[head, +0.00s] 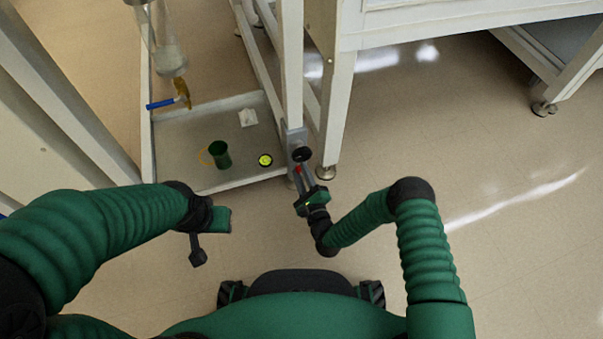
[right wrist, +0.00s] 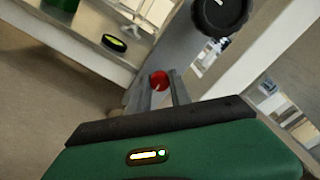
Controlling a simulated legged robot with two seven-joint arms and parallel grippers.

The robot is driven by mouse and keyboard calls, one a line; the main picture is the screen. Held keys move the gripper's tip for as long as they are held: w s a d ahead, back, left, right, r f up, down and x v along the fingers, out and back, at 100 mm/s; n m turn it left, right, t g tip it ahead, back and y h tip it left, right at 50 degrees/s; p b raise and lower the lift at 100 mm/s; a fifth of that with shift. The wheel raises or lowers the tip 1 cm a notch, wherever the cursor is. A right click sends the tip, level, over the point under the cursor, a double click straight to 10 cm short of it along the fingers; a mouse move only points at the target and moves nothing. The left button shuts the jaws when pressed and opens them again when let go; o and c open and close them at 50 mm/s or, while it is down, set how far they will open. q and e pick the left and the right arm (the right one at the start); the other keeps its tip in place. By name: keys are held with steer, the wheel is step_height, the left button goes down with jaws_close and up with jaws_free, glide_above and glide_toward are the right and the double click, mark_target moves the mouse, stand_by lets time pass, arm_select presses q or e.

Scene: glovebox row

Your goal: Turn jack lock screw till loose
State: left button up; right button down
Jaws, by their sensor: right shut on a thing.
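The red lock screw (head: 298,168) sits low on the jack's grey bracket at the foot of a white frame leg. My right gripper (head: 304,178) is at it, with fingers pointing toward the leg. In the right wrist view the red screw head (right wrist: 159,80) lies between the two grey fingertips (right wrist: 159,88), which are shut on it. A black round knob (right wrist: 220,14) is above and right of it, and also shows in the head view (head: 302,154). My left gripper (head: 212,236) hangs away from the jack, over the floor; its jaw opening is unclear.
A low grey shelf (head: 190,127) left of the jack holds a green cup (head: 220,156), a round yellow-green level (head: 265,160) and a white scrap (head: 248,118). A glass vessel (head: 170,58) with a blue-handled tap (head: 160,104) hangs above. Floor at right is clear.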

steer(key=shift+s+d+f+n+p, duration=0.15)
steer(key=shift+n+p, duration=1.75)
steer(key=shift+n, duration=4.05)
steer(key=shift+a+f+n+p, duration=0.1)
steer(key=shift+n+p, duration=1.75)
steer(key=shift+n, duration=4.05)
steer(key=shift+s+d+f+n+p, duration=0.15)
steer(key=shift+n+p, duration=1.75)
steer(key=shift+n, duration=4.05)
steer(key=shift+w+a, duration=0.1)
steer(key=c, duration=1.2)
jaws_free()
steer(key=shift+w+r, duration=0.15)
